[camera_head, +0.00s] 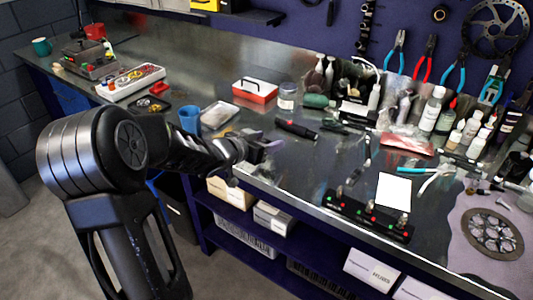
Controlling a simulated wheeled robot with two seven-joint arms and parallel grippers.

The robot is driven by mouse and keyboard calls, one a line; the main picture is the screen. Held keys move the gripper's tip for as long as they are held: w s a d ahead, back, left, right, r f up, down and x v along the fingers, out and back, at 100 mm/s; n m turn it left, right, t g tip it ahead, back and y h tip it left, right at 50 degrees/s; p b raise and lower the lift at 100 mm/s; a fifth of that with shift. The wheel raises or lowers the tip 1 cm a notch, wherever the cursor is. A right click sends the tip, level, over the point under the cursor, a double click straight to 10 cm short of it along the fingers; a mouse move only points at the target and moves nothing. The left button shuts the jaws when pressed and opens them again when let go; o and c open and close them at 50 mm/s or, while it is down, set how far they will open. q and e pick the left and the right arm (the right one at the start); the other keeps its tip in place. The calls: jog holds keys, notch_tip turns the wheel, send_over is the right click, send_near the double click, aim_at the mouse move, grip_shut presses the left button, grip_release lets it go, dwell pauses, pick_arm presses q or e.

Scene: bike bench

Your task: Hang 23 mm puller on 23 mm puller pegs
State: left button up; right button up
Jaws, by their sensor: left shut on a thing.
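My left gripper (268,148) reaches in from the left over the front edge of the bench. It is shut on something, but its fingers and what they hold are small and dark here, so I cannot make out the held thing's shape. I cannot pick out the 23 mm puller for certain, and it may be the held thing. The dark blue wall panel (283,38) rises behind the bench with tools hung on it. I cannot tell which pegs on it are the 23 mm puller pegs. My right gripper is not in view.
A black tool (297,128) lies on the bench (290,172) just beyond the gripper. Nearby are a blue cup (190,119), a red-and-white box (254,91) and a jar (287,97). Bottles (432,108) crowd the back right. Pliers (425,58) and a brake disc (495,28) hang on the wall.

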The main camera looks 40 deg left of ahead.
pick_arm(q)
jog(key=shift+f, duration=2.25)
jog(key=shift+f, duration=0.1)
jog(key=shift+f+b, duration=0.15)
jog(key=shift+b, duration=0.2)
jog(key=o, duration=1.6)
jog(key=shift+s, duration=0.1)
jog(key=v, duration=0.7)
jog(key=shift+s+d+r, duration=0.15)
jog(key=shift+s+r, duration=0.15)
